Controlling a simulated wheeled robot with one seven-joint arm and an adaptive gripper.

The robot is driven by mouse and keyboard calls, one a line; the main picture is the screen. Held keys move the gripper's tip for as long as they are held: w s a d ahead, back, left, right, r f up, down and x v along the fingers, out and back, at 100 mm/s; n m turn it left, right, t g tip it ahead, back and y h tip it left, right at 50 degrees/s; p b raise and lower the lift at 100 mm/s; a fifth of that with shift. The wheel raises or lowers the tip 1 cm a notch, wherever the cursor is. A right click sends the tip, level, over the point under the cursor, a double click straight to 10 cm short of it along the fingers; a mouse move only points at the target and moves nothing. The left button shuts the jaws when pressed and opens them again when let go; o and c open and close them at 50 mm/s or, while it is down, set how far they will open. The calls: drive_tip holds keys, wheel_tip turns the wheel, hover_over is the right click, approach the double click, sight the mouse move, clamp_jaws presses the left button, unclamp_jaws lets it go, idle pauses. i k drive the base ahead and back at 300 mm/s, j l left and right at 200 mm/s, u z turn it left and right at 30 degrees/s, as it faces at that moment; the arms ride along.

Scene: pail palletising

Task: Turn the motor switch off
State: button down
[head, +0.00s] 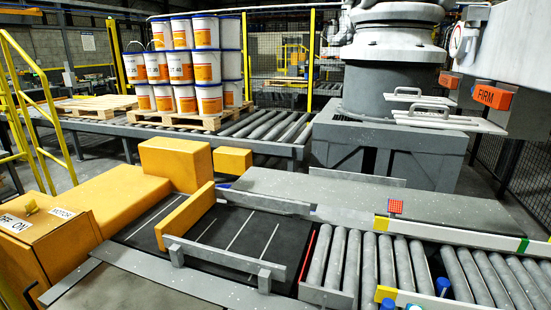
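The motor switch box (32,255) is an orange-yellow box at the far left of the head view. Its sloped top carries a white plate (15,223) reading OFF and ON, and a second plate (62,213) reading MOTOR. A small yellow knob (31,207) stands up on the top just behind the OFF/ON plate. It is too small to tell which word it points to. My gripper does not show in this view, and nothing is touching the box.
A dark belt (240,232) with a yellow guide bar (187,215) lies right of the box. A roller conveyor (375,262) continues right. Stacked pails (180,65) stand on a pallet behind. A yellow railing (40,110) rises behind the box. A grey machine (392,75) stands back right.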

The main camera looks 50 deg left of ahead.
sight(31, 208)
drive_tip(key=u, duration=2.85)
drive_tip(key=i+j, duration=0.25)
drive_tip(key=i, duration=0.2)
drive_tip(key=i+j, duration=0.25)
drive_tip(key=i, duration=0.25)
drive_tip(key=i+j, duration=0.25)
drive_tip(key=i, duration=0.2)
drive_tip(key=i+j, duration=0.3)
drive_tip(key=i, duration=0.2)
drive_tip(key=i+j, duration=0.25)
drive_tip(key=i, duration=0.2)
drive_tip(key=u, duration=0.05)
